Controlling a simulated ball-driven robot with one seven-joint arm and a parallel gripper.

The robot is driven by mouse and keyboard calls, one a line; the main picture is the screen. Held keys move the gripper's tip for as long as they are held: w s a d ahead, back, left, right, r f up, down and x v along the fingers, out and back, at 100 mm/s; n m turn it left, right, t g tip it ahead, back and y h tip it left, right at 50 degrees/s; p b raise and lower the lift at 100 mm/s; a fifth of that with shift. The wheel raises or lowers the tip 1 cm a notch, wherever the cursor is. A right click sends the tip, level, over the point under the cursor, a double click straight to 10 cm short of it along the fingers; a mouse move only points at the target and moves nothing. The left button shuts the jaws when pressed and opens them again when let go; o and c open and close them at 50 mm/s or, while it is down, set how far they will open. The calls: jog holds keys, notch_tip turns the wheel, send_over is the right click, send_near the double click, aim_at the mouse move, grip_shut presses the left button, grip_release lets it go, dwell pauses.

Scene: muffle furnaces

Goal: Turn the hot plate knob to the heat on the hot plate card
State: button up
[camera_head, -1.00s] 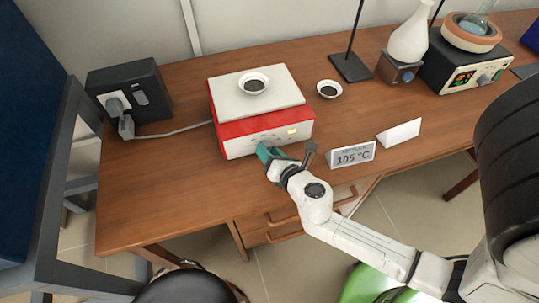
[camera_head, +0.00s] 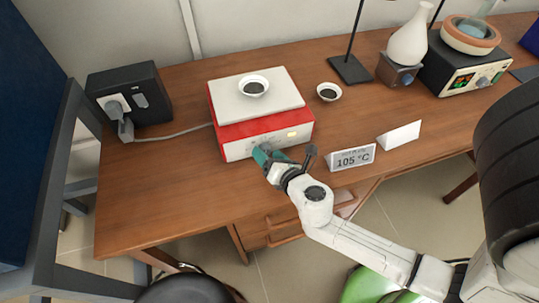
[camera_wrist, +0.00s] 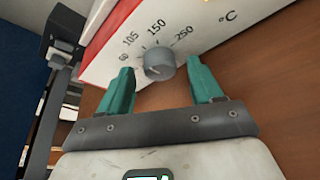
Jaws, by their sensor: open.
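The hot plate (camera_head: 262,128) is a red and white box with a pale top, on the wooden desk. Its grey round knob (camera_wrist: 159,63) shows in the wrist view, under a scale reading 60, 105, 150 and 250 °C. I cannot tell surely which mark the knob points to. The hot plate card (camera_head: 351,157) stands to the right of the hot plate and reads 105 °C. My gripper (camera_head: 263,155) is at the front panel. In the wrist view my gripper (camera_wrist: 160,69) is open, its teal fingers on either side of the knob with gaps visible.
A white dish (camera_head: 253,87) with dark contents sits on the hot plate, and another dish (camera_head: 329,91) stands to its right. A blank folded card (camera_head: 399,134) is farther right. A black power box (camera_head: 130,94) with a cable is at left. The desk's front left is clear.

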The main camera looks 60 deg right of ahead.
jog(key=b+v, duration=0.1)
jog(key=v, duration=0.8)
jog(key=shift+s+a+b, duration=0.15)
jog(key=shift+s+b, duration=0.2)
jog(key=shift+b, duration=0.05)
jog(key=shift+s+a+r, duration=0.25)
jog(key=shift+s, duration=0.1)
